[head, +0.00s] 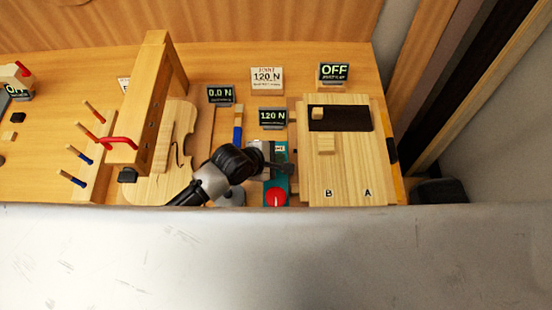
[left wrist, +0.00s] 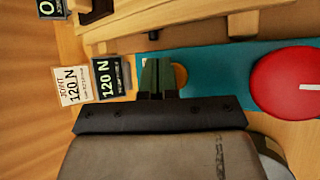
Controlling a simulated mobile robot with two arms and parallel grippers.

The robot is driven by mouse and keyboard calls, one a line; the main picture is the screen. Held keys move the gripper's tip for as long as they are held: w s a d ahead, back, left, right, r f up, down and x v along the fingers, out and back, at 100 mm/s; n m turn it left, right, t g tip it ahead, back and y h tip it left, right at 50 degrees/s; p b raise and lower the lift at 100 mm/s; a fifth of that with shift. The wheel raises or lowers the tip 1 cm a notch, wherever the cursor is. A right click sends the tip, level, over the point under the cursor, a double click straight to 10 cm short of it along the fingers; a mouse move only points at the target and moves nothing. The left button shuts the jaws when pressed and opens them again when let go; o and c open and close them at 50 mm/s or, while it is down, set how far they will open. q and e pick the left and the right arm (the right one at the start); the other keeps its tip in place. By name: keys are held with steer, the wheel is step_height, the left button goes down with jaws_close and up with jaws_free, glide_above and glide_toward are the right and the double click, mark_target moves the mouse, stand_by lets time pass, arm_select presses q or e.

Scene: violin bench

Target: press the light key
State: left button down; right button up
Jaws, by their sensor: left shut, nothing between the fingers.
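I cannot pick out a part marked as the light key. A teal plate (head: 282,186) with a red round knob (head: 276,197) lies at the front middle of the bench. In the left wrist view, the same teal plate (left wrist: 215,62) and red knob (left wrist: 292,83) show large. My left gripper (head: 277,169) is shut and empty over the plate, behind the knob. Its fingertips (left wrist: 158,68) are beside a partly hidden orange-yellow round part (left wrist: 180,76) on the plate; whether they touch it I cannot tell. My right gripper is not in view.
A display reading OFF (head: 334,71) stands at the back right. Displays reading 120 N (head: 272,117) and 0.0 N (head: 220,94) stand behind the plate. A wooden board marked B and A (head: 345,170) lies right; a violin body (head: 178,170) and wooden frame (head: 160,100) stand left.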

arm_select(q)
steer(key=shift+f, duration=0.15)
stand_by(0.5)
steer(key=shift+f, duration=0.3)
steer(key=shift+r+p, duration=0.45)
steer(key=shift+p, duration=0.35)
step_height(320, 180, up, 2)
steer(key=p, duration=0.2)
steer(key=shift+r+p, duration=0.1)
steer(key=shift+p, duration=0.25)
step_height(320, 180, up, 2)
steer(key=shift+r+p, duration=0.1)
steer(key=shift+p, duration=0.2)
steer(key=shift+r, duration=0.8)
